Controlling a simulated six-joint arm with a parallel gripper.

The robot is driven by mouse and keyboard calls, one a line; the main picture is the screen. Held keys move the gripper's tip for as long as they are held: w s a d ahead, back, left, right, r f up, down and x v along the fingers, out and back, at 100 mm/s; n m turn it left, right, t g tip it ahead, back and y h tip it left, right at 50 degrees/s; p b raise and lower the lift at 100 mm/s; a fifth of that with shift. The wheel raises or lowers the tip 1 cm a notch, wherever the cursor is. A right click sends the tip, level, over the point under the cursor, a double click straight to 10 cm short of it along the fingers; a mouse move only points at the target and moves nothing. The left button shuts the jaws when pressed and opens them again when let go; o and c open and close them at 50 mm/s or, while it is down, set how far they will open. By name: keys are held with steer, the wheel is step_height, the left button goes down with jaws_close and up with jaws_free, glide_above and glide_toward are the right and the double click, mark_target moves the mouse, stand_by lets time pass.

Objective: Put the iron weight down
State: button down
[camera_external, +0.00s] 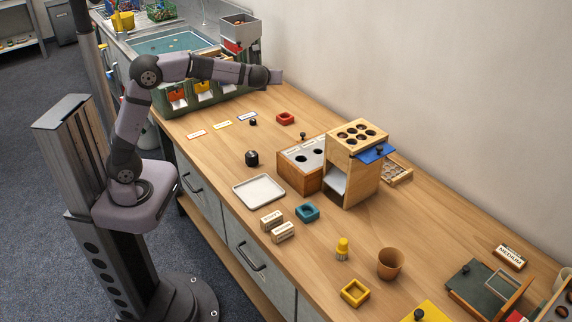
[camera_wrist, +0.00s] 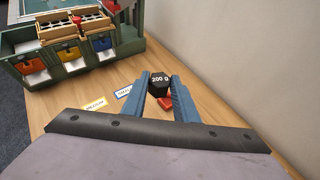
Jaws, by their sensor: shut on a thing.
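A black iron weight marked "200 g" (camera_wrist: 159,80) sits between the tips of my gripper's two blue fingers in the wrist view. My gripper (camera_wrist: 160,88) is shut on it. In the external view the arm reaches out to the right, and its end (camera_external: 277,76) is raised above the far part of the bench near the wall. The held weight cannot be made out there. Two other dark weights stand on the wooden bench (camera_external: 225,150): a larger one (camera_external: 252,158) and a small one (camera_external: 253,122).
A red square holder (camera_external: 285,118) lies below my gripper. Label cards (camera_external: 222,124) lie to its left. A green bin rack (camera_external: 178,108) stands behind. A white tray (camera_external: 259,191) and a wooden box with holes (camera_external: 352,165) stand nearer. Bare wood lies between them.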

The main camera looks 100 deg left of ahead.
glide_above(268, 140)
step_height(268, 140, down, 13)
steer(key=shift+w+f+b, duration=0.15)
steer(key=shift+f+b, duration=0.45)
steer(key=shift+f, duration=4.5)
steer(key=shift+f, duration=0.15)
steer(key=c, duration=1.8)
jaws_free()
steer(key=shift+f, duration=0.1)
steer(key=o, duration=0.4)
